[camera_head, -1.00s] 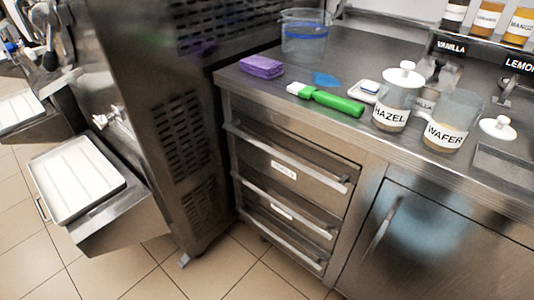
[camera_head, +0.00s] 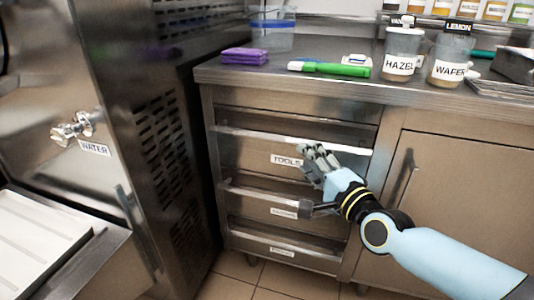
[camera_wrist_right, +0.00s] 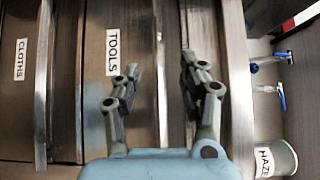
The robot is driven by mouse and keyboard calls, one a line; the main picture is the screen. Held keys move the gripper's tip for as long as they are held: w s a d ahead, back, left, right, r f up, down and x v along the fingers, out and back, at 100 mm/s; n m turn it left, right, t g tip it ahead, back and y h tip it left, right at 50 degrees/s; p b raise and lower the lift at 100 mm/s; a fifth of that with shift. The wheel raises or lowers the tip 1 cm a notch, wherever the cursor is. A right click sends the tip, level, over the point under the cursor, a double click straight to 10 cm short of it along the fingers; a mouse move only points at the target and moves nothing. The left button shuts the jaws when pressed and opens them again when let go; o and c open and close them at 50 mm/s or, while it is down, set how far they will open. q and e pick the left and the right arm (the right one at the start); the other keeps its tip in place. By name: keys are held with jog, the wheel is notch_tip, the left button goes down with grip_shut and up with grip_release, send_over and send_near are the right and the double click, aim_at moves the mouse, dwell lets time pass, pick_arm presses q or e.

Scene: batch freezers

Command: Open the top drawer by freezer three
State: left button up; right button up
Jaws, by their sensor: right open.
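The top drawer (camera_head: 245,152), labelled TOOLS, is in the steel counter front and looks shut. Its long bar handle (camera_head: 250,134) runs along its upper edge. My right gripper (camera_head: 316,154) is in front of this drawer, right of the label, close to the handle. In the right wrist view the gripper (camera_wrist_right: 160,65) is open and empty. The handle bar (camera_wrist_right: 161,100) shows between its fingers; I cannot tell whether they touch it. The TOOLS label (camera_wrist_right: 113,52) lies left of the fingers. My left gripper is not in view.
Two lower drawers (camera_head: 250,204) look shut. A cabinet door (camera_head: 465,185) is at right, and a tall vented steel machine (camera_head: 165,150) at left. The counter holds purple cloths (camera_head: 245,56), a green-handled tool (camera_head: 335,69), and HAZEL (camera_head: 400,50) and WAFER (camera_head: 448,58) jars.

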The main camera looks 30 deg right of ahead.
aim_at(286, 142)
jog(key=w, duration=0.3)
jog(key=w+b, duration=0.1)
jog(key=w, duration=0.5)
jog(key=shift+w+d+f+b, duration=0.15)
jog(key=shift+w+d+b, duration=0.05)
jog(key=shift+d+b, duration=0.2)
jog(key=shift+w, duration=0.7)
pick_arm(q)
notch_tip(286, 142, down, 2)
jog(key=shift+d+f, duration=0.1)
pick_arm(e)
grip_shut()
